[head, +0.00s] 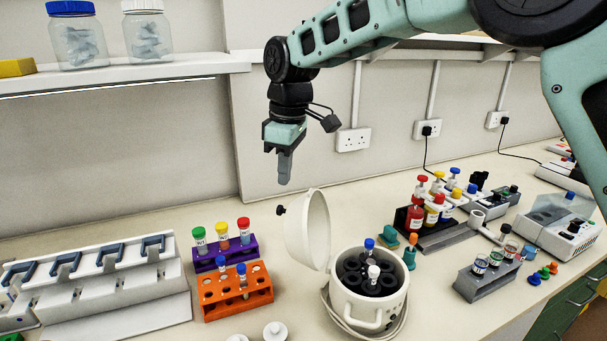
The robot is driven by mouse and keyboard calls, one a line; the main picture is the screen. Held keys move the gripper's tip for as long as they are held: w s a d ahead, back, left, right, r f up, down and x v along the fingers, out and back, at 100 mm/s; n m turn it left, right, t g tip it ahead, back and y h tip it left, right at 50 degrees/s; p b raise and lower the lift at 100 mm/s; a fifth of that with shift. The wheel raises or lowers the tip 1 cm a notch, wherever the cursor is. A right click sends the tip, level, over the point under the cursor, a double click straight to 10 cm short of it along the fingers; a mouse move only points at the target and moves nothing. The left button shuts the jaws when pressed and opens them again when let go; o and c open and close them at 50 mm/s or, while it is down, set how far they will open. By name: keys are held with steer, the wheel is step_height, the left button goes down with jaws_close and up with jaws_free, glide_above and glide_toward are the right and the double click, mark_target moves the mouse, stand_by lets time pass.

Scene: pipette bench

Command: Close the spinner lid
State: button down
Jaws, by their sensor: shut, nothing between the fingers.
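The spinner (368,296) is a round cream machine on the bench with a dark rotor inside. A blue-capped tube (369,246) and a white-capped tube (373,275) stand in the rotor. Its lid (308,230) is open, standing nearly upright on the left side of the body, with a small dark knob (281,210) on its outer face. My gripper (284,181) points down above and a little left of the lid, apart from it. Its fingers are shut and empty.
A purple rack (238,252) and an orange rack (222,294) with tubes stand left of the spinner. A pipette stand (22,290) is at far left. Red and yellow bottles (415,218) and a grey vial rack (480,285) stand to the right. A shelf (130,76) hangs upper left.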

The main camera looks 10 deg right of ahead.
mark_target(302, 198)
steer(key=shift+a+f, duration=0.1)
steer(key=shift+f, duration=0.85)
steer(key=shift+d+f+p, duration=0.1)
steer(key=shift+d+p, duration=0.2)
steer(key=shift+p, duration=0.25)
steer(key=shift+s+d+r+p, duration=0.2)
steer(key=shift+s+d, duration=0.1)
steer(key=shift+d, duration=0.25)
steer(key=shift+s+d+r+p, duration=0.1)
steer(key=shift+s+d+p, duration=0.15)
steer(key=shift+d, duration=0.3)
steer(key=shift+s+d, duration=0.15)
steer(key=shift+d, duration=0.2)
steer(key=shift+d+f, duration=0.1)
steer(key=shift+d, duration=0.05)
